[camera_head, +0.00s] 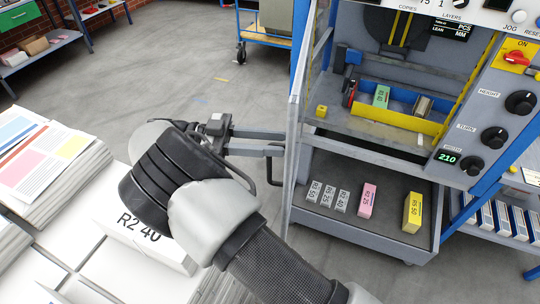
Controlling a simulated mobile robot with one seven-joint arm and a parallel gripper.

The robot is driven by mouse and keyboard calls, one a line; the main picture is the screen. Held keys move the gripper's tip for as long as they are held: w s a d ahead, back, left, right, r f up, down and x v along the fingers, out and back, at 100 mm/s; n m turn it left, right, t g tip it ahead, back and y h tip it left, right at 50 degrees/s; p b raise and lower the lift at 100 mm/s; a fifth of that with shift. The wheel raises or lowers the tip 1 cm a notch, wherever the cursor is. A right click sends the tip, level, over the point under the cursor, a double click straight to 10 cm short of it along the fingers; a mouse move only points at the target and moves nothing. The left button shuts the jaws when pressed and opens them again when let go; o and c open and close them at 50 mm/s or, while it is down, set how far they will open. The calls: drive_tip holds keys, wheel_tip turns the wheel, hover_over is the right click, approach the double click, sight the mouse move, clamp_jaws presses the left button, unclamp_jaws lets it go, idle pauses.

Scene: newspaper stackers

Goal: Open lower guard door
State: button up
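The lower guard door (292,165) is a thin grey-framed panel at the left side of the machine. I see it nearly edge-on, standing out from the front, and the lower bay behind it is exposed. A black bar handle (274,172) is on its left face. My gripper (284,142) reaches in from the left, its two grey fingers apart with a gap between them. The fingertips are at the door's left face, just above the visible part of the handle. I cannot tell whether they touch the door or the handle, whose upper part is hidden.
The lower bay (385,222) holds grey blocks (327,195), a pink block (367,200) and a yellow block (412,212). A control panel (497,115) is at right. Paper stacks (50,155) and a white box (140,240) lie left.

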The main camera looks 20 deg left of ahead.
drive_tip(key=shift+r, duration=2)
